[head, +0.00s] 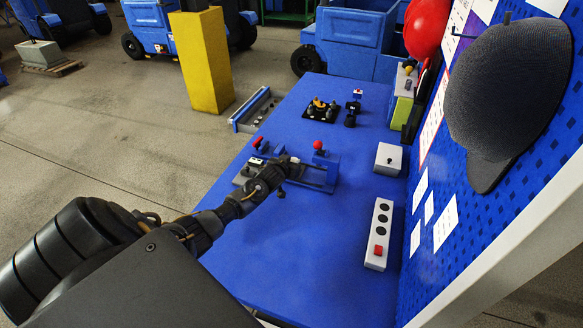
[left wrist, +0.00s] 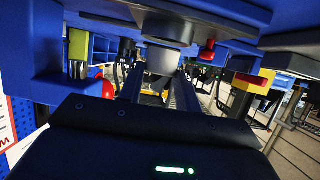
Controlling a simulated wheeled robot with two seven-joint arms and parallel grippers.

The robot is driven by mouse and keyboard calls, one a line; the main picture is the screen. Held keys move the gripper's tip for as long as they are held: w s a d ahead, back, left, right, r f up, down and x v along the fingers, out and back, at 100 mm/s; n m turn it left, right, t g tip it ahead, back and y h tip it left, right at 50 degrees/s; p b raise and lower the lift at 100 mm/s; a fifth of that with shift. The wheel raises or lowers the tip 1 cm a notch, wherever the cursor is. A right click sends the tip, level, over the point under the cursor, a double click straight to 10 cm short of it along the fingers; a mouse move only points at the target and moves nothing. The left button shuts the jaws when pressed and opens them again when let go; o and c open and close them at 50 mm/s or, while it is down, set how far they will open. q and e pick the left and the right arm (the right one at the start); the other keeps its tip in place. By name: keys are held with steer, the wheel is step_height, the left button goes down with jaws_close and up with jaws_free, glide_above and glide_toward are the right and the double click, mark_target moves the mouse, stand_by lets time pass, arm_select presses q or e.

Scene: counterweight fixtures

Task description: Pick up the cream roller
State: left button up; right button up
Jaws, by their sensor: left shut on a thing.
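My left gripper (head: 284,172) reaches in from the left to the grey and blue fixture (head: 318,178) on the blue table. It is shut on a pale, rounded piece, which I take for the cream roller (head: 294,160); only a small part of it shows past the fingers. In the left wrist view, the cream roller (left wrist: 163,61) appears as a pale grey-white rounded body between the two dark fingers, close to the fixture. I cannot tell whether it still touches the fixture. My right gripper is not in view.
Red-knobbed posts (head: 318,146) stand by the fixture. A button box (head: 379,234) and a white switch box (head: 388,159) lie to the right, before a pegboard with a grey cap (head: 508,88). A black part with yellow (head: 321,109) sits farther back. The table's near middle is clear.

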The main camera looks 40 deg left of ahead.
arm_select(q)
steer(key=s+a+r+b, duration=0.3)
steer(key=a+r, duration=0.7)
steer(key=a, duration=0.3)
steer(key=shift+s+a+r+b, duration=0.25)
steer(key=shift+a+r+b, duration=0.1)
steer(key=shift+r, duration=0.05)
